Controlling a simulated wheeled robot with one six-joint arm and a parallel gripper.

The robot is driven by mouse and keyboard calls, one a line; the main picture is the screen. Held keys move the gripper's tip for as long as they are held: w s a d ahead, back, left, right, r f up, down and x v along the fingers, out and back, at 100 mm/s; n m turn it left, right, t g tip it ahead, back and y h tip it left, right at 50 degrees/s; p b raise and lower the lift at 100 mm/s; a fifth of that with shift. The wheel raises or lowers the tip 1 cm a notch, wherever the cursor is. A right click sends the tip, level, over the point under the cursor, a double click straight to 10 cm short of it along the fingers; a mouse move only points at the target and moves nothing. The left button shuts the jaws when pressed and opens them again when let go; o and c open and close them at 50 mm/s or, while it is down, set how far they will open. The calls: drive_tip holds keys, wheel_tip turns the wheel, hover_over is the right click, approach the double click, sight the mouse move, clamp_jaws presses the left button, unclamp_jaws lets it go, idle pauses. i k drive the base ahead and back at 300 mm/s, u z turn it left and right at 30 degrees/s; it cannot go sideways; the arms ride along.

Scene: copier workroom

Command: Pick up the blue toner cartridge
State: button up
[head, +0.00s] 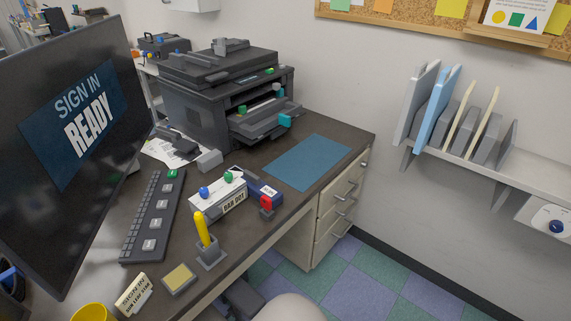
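A dark blue block with a white label (264,191), which looks like the blue toner cartridge, lies on the dark desk (240,240). It sits just behind and right of a white box with blue and green knobs (217,198), which hides part of it. The label's print is too small to read surely. A red-topped piece (266,205) stands close in front of it. My gripper is not in view.
A dark printer (220,95) stands at the back, with a flat blue mat (308,162) on clear desk to its right. A large monitor (80,125) and keyboard (153,215) fill the left. A yellow-handled piece (202,228) stands near the front edge.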

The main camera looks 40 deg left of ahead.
sight(256, 188)
drive_tip(key=i, duration=1.8)
drive_tip(key=u, duration=1.8)
drive_tip(key=i, duration=0.5)
